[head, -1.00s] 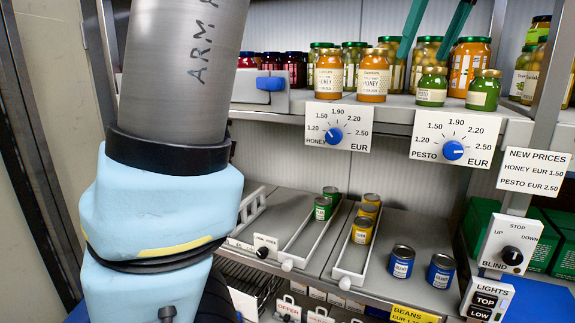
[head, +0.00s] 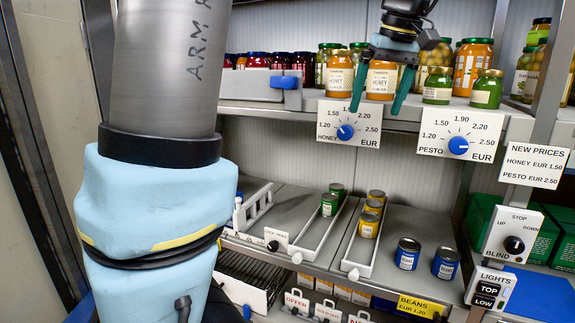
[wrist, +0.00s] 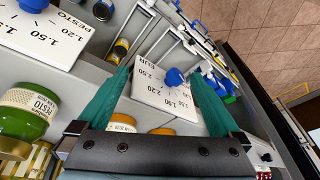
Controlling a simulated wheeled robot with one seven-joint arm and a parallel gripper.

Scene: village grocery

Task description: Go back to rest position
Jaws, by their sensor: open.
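My gripper (head: 376,111) is open and empty in the head view. Its two teal fingers hang down in front of the honey jars, just above the honey price dial (head: 367,112). The dial's blue knob (head: 345,132) sits below the fingertips, apart from them. In the wrist view my open gripper (wrist: 160,74) has the honey dial's plate (wrist: 152,92) and blue knob (wrist: 174,77) beyond and between its fingers. Nothing is held. My thick arm link covers the left of the head view.
The pesto dial (head: 482,124) is right of the honey dial. A price card (head: 533,165) hangs further right, above the blind switch (head: 511,232). Jars crowd the upper shelf (head: 262,106).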

